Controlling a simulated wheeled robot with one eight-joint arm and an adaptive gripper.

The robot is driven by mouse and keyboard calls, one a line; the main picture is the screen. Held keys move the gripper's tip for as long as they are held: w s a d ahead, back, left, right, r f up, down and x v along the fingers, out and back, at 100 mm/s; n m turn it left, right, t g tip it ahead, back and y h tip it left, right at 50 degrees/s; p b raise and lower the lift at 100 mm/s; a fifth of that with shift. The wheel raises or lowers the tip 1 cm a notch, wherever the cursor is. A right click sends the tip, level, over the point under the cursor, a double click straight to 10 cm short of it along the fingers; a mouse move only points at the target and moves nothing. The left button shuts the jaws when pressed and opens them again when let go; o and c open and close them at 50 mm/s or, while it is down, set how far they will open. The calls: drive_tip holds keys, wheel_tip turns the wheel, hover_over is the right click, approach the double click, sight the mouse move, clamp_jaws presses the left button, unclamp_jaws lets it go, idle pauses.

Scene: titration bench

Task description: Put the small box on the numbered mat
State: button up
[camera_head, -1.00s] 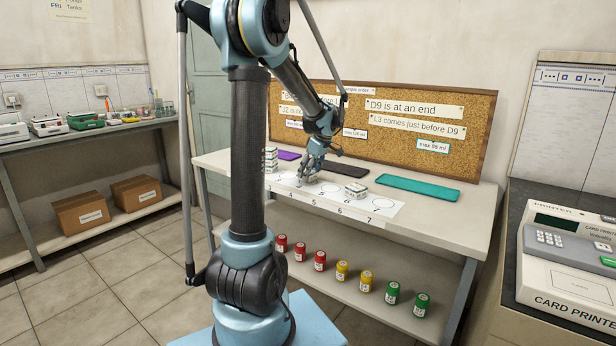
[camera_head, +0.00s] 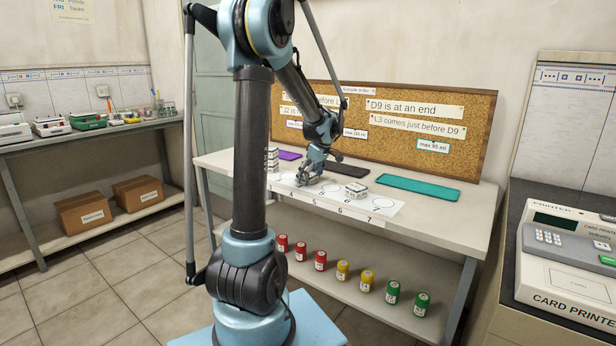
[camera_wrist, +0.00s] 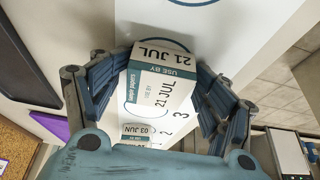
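My gripper (camera_head: 308,180) is low over the white numbered mat (camera_head: 397,208) on the bench, left of its middle. In the wrist view, a small white box with green bands marked 21 JUL (camera_wrist: 163,82) sits between my fingers, which close in on both its sides. In the head view the gripper mostly hides this box. I cannot tell whether its underside touches the mat. Another white box (camera_head: 357,189) sits on the mat to the right of my gripper. A stack of white boxes (camera_head: 271,158) stands left of the gripper; a box marked 03 JUN (camera_wrist: 135,130) shows in the wrist view.
Purple (camera_head: 289,155), dark (camera_head: 347,169) and teal (camera_head: 418,188) flat pads lie behind the mat. A corkboard (camera_head: 478,105) with notes stands at the back. Several coloured jars (camera_head: 342,271) line the lower shelf. A card printer (camera_head: 570,265) is at right.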

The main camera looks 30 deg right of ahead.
drive_tip(key=shift+w+d+f, duration=0.1)
drive_tip(key=shift+f, duration=0.2)
drive_tip(key=shift+r, duration=0.2)
drive_tip(key=shift+r, duration=0.2)
